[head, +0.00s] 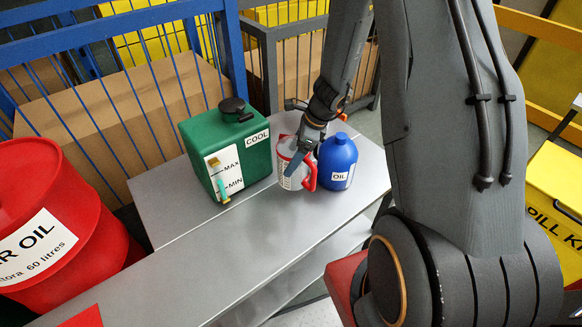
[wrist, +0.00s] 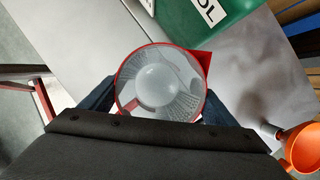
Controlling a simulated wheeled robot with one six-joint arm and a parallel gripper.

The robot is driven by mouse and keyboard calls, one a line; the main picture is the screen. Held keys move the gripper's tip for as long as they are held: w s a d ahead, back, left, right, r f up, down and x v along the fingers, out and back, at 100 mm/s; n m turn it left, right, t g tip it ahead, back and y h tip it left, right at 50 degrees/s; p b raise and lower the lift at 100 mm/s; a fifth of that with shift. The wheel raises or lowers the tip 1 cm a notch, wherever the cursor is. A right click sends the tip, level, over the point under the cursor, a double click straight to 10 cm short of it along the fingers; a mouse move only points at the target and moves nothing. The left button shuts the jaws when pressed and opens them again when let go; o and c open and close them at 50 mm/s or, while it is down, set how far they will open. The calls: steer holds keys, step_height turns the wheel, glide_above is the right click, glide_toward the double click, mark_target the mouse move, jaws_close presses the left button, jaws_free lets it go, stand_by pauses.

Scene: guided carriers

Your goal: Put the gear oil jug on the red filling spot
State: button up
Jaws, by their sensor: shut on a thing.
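The gear oil jug (head: 290,178) is a clear, scale-marked jug with a red handle, rim and spout. It is upright at the bench's far part, between the green coolant tank and the blue oil bottle. My gripper (head: 306,150) is shut on it from above. In the wrist view the jug (wrist: 160,85) sits between the two fingers, its open mouth facing the camera. I cannot tell whether its base touches the bench. A red patch (head: 84,318), seemingly the filling spot, shows at the bench's near left end, cut off by the picture edge.
The green tank (head: 247,168) stands left of the jug, the blue oil bottle (head: 338,158) close at its right. A red drum (head: 40,225) stands at the left. The grey bench top (head: 215,255) is clear towards the red patch. An orange funnel (wrist: 302,148) shows in the wrist view.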

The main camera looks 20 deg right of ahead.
steer(key=shift+f+p, duration=0.3)
steer(key=shift+f, duration=2.1)
steer(key=shift+f, duration=0.1)
steer(key=o, duration=1.2)
steer(key=shift+c, duration=0.2)
